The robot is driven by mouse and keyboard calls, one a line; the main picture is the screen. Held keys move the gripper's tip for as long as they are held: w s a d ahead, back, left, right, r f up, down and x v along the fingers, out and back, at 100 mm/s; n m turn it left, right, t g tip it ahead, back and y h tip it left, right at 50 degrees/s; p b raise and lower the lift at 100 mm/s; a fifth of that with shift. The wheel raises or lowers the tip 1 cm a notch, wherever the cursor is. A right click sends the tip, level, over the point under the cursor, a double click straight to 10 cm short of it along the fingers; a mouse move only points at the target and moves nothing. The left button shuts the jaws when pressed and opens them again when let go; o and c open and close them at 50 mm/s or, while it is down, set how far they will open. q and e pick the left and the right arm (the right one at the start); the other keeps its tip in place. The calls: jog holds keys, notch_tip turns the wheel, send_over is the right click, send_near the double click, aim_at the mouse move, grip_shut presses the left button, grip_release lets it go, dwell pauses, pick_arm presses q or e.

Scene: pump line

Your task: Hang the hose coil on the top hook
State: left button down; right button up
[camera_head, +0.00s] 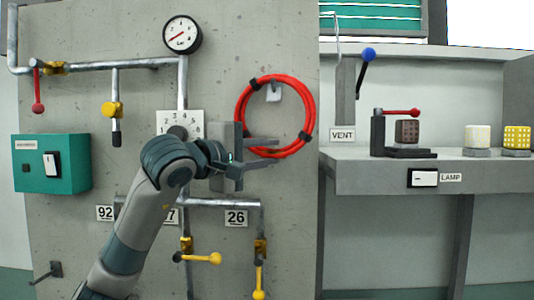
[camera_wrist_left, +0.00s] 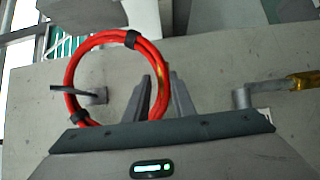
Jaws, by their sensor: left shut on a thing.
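The hose coil (camera_head: 240,109) is a red ring with black ties, upright against the concrete wall; it also shows in the left wrist view (camera_wrist_left: 70,75). The top hook (camera_head: 274,92) is a pale mount inside the upper part of the ring. In the left wrist view the hook (camera_wrist_left: 90,96) shows as a dark bar with a grey base, seen through the ring. I cannot tell whether the coil rests on it. My left gripper (camera_head: 279,152) is shut on the lower part of the coil; its fingers (camera_wrist_left: 160,100) overlap the coil's edge. My right gripper is not in view.
A lower hook (camera_head: 52,271) sticks out at bottom left. Pipes with valves, a round gauge (camera_head: 182,35), a numbered dial plate (camera_head: 180,124) and a green box (camera_head: 51,163) cover the wall. A grey shelf (camera_head: 375,175) with a red lever and blocks stands right.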

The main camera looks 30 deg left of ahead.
pick_arm(q)
jog(key=c, duration=1.4)
grip_release()
jog(key=shift+s+b, duration=0.3)
jog(key=shift+s, duration=0.15)
jog(key=s+a+b, duration=0.1)
jog(key=s+b, duration=0.4)
jog(key=s, duration=1.1)
jog(key=shift+s+a+b, duration=0.25)
jog(key=shift+a+b, duration=0.1)
jog(key=shift+a, duration=0.05)
